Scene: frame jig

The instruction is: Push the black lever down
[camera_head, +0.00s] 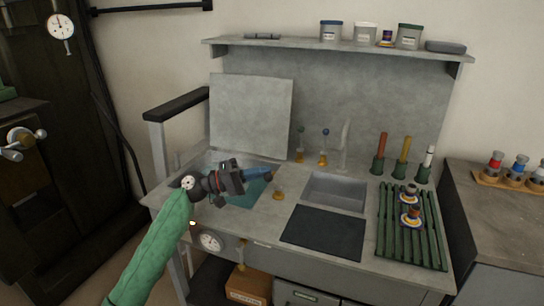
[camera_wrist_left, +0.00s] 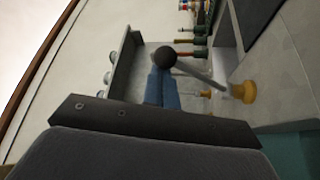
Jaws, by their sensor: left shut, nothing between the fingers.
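The black lever has a round black knob (camera_wrist_left: 165,56) on a thin grey rod (camera_wrist_left: 205,78), rising from a brass-coloured base in the left wrist view (camera_wrist_left: 243,92). In the head view its base (camera_head: 278,195) stands on the grey worktop, just right of the teal recess. My left gripper (camera_head: 271,174) is shut and empty, with blue fingertips at the top of the lever. In the left wrist view the shut fingers (camera_wrist_left: 162,92) lie right by the knob; I cannot tell whether they touch it. My right gripper is not in view.
Two other knobbed levers (camera_head: 323,147) stand farther back, beside a leaning grey panel (camera_head: 250,115). A sunken basin (camera_head: 335,191), a black mat (camera_head: 323,232) and a green slatted rack (camera_head: 395,238) lie to the right. A shelf (camera_head: 290,44) runs above.

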